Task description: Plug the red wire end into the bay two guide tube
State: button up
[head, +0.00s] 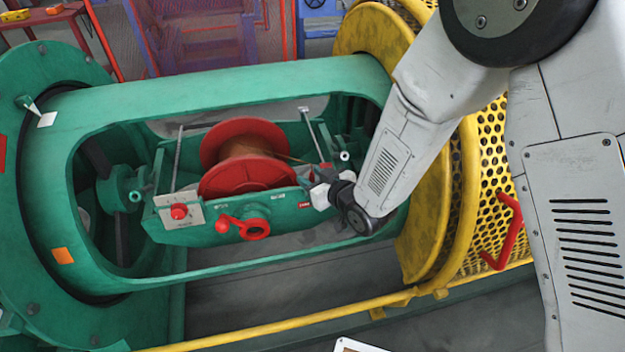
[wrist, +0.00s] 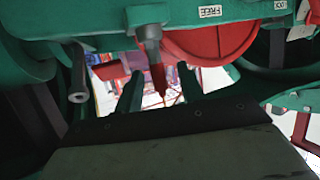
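A red spool (head: 243,158) wound with copper-coloured wire sits in the green cradle (head: 230,222). A thin strand leaves its right side toward a small red piece (head: 326,173), which may be the red wire end. My gripper (head: 322,194) is at the cradle's right end, just below that piece; whether its fingers are open or hold anything is not clear. A hollow tube end (head: 345,156) shows just above my gripper. In the wrist view are a hollow grey tube (wrist: 78,88) and a grey rod with a red tip (wrist: 157,78). Which tube belongs to bay two cannot be told.
The green tubular frame (head: 250,80) surrounds the cradle, its opening's lower rim below my gripper. A yellow ring and perforated guard (head: 487,200) with a red handle (head: 508,235) stand close on the right. A yellow rail (head: 330,313) crosses the front. The cradle carries a red knob (head: 179,212).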

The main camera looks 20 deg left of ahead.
jog(key=shift+w+a+f, duration=0.15)
jog(key=shift+w+a, duration=0.05)
grip_shut()
